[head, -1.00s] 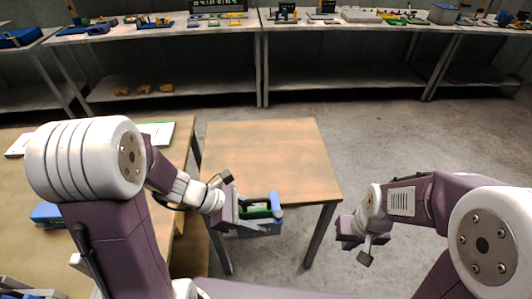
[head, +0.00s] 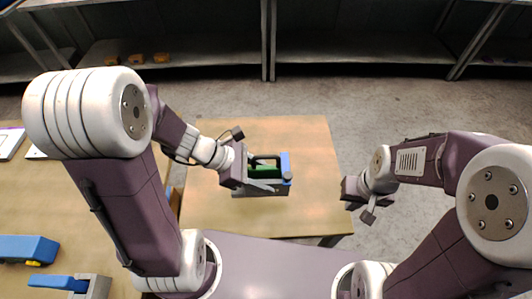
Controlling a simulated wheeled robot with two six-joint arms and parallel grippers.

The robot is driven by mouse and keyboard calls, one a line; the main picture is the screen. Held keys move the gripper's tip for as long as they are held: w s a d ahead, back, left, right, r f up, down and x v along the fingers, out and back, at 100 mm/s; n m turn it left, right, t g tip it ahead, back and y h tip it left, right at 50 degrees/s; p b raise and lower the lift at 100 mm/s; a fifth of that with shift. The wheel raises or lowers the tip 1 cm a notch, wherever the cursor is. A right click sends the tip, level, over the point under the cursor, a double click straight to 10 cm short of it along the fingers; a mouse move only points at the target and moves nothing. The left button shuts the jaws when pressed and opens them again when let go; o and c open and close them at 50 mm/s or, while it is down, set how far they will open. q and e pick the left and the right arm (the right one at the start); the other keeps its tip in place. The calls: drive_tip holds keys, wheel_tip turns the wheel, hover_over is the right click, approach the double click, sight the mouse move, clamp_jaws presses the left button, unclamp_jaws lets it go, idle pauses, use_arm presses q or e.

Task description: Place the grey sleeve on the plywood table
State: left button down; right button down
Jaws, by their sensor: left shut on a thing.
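My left gripper (head: 250,172) is shut on the grey sleeve (head: 262,190), which shows a grey lower side, green inside and a blue end at the right. The sleeve appears in front of the near half of the plywood table (head: 300,140) in the head view. I cannot tell whether its underside touches the tabletop or is held above it. The gripper's fingertips are partly hidden against the sleeve. My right gripper (head: 356,194) hangs to the right of the table, over the floor, with nothing visible in it; its finger gap is not clear.
The rest of the plywood tabletop is bare. A wider brown table at the left bears a blue block (head: 28,249) and a blue-and-grey item (head: 75,284). Shelving with small yellow items (head: 135,58) runs along the back. Grey floor lies open at the right.

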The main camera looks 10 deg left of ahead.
use_arm(q)
drive_tip(key=shift+s, duration=0.15)
drive_tip(key=w+a+f, duration=0.1)
drive_tip(key=w+f, duration=0.2)
drive_tip(key=w+a+f, duration=0.1)
drive_tip(key=w+f, duration=0.2)
drive_tip(key=w, duration=0.1)
drive_tip(key=w+a+f, duration=0.1)
drive_tip(key=w+f, duration=0.2)
drive_tip(key=f, duration=0.1)
drive_tip(key=shift+w+a+b, duration=0.35)
drive_tip(key=shift+w+b, duration=0.05)
drive_tip(key=shift+w+f, duration=0.1)
drive_tip(key=shift+f, duration=0.35)
drive_tip(key=shift+f, duration=0.1)
drive_tip(key=c, duration=0.6)
unclamp_jaws()
